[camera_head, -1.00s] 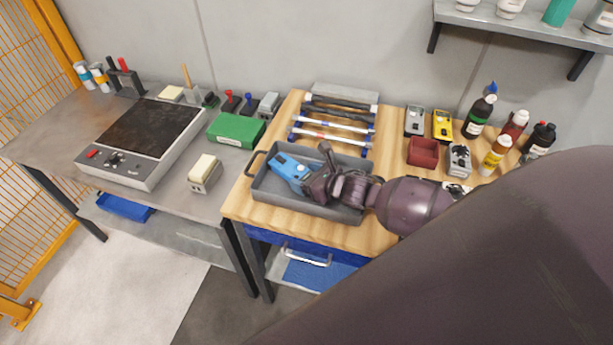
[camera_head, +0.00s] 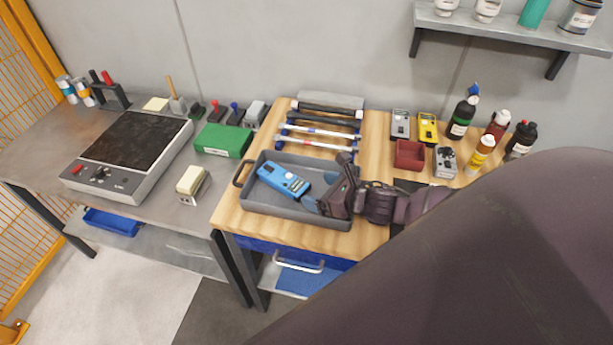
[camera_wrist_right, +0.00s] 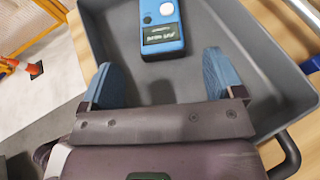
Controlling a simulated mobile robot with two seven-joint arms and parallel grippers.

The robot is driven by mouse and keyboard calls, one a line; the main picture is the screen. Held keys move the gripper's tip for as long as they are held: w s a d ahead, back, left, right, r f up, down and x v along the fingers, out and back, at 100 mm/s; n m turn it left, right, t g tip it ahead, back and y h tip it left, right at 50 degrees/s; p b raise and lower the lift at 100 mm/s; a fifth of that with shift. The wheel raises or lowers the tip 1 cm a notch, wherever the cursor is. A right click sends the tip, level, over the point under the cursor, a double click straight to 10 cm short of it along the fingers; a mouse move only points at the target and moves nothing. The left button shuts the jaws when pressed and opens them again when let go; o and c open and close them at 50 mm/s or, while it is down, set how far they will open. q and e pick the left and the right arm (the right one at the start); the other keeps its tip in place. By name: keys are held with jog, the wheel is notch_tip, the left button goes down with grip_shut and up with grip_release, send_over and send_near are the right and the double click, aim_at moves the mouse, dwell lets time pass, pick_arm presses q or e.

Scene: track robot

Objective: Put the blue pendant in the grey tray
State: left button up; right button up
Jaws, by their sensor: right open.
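The blue pendant (camera_head: 283,180) lies flat inside the grey tray (camera_head: 290,212), towards its left part. In the right wrist view the pendant (camera_wrist_right: 162,28) lies on the tray floor just beyond my fingers. My right gripper (camera_head: 323,184) is over the right part of the tray, to the right of the pendant and apart from it. Its two blue fingers are spread in the right wrist view (camera_wrist_right: 158,66), with nothing held between them. My left gripper is not in view.
The tray stands on a wooden bench (camera_head: 232,215). Behind it lie several rods on a rack (camera_head: 318,130). A red bin (camera_head: 409,154), meters and bottles stand to the right. A green box (camera_head: 222,140) and a hotplate (camera_head: 125,150) are on the left bench.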

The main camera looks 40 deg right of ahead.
jog(key=shift+v, duration=1.55)
jog(key=shift+s+f, duration=0.1)
jog(key=shift+s, duration=0.05)
